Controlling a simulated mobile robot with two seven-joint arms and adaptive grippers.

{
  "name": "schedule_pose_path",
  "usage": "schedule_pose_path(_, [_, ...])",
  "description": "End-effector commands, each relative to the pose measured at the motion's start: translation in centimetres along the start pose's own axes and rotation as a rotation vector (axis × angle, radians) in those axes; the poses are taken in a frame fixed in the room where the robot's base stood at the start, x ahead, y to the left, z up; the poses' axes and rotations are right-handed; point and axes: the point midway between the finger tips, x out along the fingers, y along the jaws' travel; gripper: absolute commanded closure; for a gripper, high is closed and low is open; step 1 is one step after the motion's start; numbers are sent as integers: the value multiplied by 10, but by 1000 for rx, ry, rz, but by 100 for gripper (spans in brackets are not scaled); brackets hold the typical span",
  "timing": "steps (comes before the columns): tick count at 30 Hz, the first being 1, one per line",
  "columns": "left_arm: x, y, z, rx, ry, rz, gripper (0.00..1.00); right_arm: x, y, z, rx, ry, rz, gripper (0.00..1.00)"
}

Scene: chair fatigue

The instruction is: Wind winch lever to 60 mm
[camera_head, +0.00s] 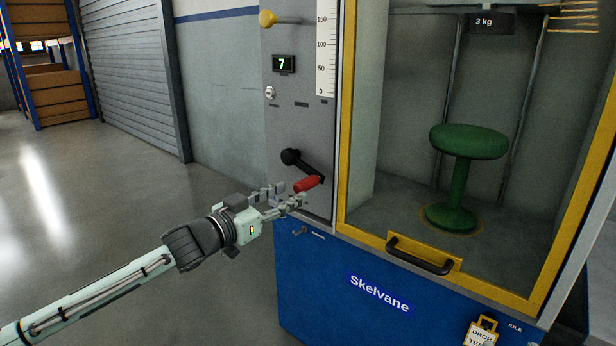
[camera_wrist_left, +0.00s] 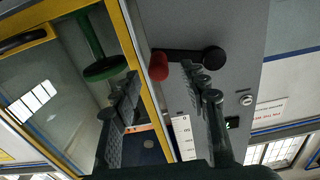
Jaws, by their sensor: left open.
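The winch lever has a black hub (camera_head: 290,157) and a black arm slanting down to the right on the grey panel, with a red handle (camera_head: 307,184) at its end. My left gripper (camera_head: 287,196) is open, just below and left of the red handle. In the left wrist view the red handle (camera_wrist_left: 159,66) shows beyond and between the spread fingers (camera_wrist_left: 166,88), nearer the right one. No grip on it shows. The green display (camera_head: 283,64) reads 7. The millimetre-style scale (camera_head: 326,45) is marked 0 to 150. My right gripper is out of view.
Right of the panel, a yellow-framed door (camera_head: 349,110) with a black handle (camera_head: 419,256) fronts a chamber holding a green stool (camera_head: 462,180). A yellow knob (camera_head: 268,19) juts out above the display. The blue base (camera_head: 330,290) stands below. Open floor lies left.

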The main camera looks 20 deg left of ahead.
Motion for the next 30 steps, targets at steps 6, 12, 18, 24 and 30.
schedule_pose_path(6, [27,1,-2,1,6,2,56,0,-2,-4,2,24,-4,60])
schedule_pose_path(12, [54,2,-2,1,6,3,56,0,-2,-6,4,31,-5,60])
schedule_pose_path(18, [70,2,0,1,4,4,56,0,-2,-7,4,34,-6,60])
schedule_pose_path(24, [73,3,0,2,4,5,56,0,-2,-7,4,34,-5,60])
schedule_pose_path(30, [73,3,0,2,4,5,64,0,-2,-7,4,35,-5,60])
